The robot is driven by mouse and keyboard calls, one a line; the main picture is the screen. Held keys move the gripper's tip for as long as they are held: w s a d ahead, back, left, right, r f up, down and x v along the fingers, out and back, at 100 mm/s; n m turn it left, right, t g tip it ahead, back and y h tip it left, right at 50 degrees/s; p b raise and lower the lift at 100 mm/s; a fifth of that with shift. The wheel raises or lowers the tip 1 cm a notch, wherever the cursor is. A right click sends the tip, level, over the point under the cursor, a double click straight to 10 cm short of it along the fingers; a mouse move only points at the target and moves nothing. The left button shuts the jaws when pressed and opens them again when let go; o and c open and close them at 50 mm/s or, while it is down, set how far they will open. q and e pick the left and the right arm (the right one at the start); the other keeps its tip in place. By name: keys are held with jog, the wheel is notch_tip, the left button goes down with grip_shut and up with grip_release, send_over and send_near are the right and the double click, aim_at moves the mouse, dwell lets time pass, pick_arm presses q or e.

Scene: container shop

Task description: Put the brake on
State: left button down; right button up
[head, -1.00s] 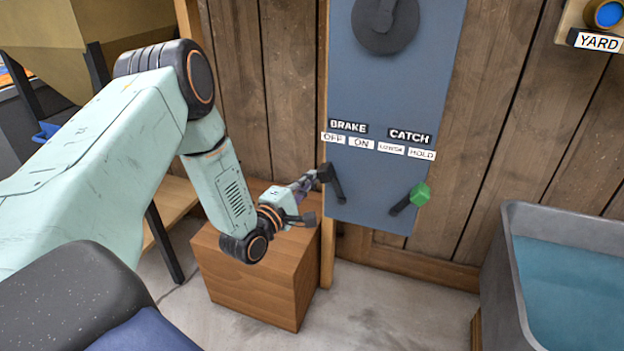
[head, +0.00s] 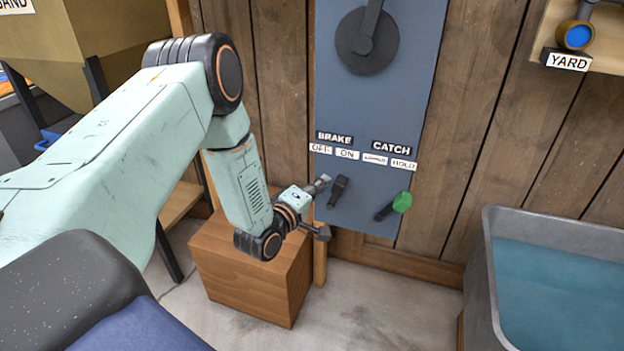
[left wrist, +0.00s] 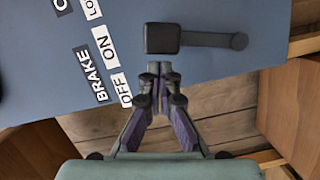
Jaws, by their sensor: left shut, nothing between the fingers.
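The brake lever (head: 338,190) is a black arm with a block-shaped handle on the blue-grey panel (head: 350,108), below the BRAKE label (head: 333,138). Its handle leans up and right from its pivot, toward the ON label (head: 346,154) rather than the OFF label (head: 320,148). My left gripper (head: 324,183) is shut and empty, just left of the handle. In the left wrist view the shut fingertips (left wrist: 160,76) sit just below the lever's handle (left wrist: 162,38), with a small gap seeming to show. My right gripper is not in view.
A catch lever with a green knob (head: 402,202) is right of the brake lever. A round black crank (head: 367,42) is higher on the panel. A wooden box (head: 250,272) stands below my left arm. A grey water tank (head: 478,270) is at right.

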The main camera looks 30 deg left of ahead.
aim_at(336, 187)
pick_arm(q)
jog(key=shift+w+d+f+m+g+p, duration=0.1)
jog(key=shift+w+d+m+g+p, duration=0.1)
jog(key=shift+d+m, duration=0.35)
jog(key=shift+w+d+r+m+g+p, duration=0.1)
jog(key=shift+d+m+p, duration=0.15)
jog(key=shift+d+m, duration=0.35)
jog(key=shift+w+d+f+m+g+p, duration=0.1)
jog(key=shift+d+m+p, duration=0.1)
jog(key=shift+d+m, duration=0.35)
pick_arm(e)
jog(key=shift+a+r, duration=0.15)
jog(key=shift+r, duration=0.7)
pick_arm(q)
jog(key=shift+y, duration=0.3)
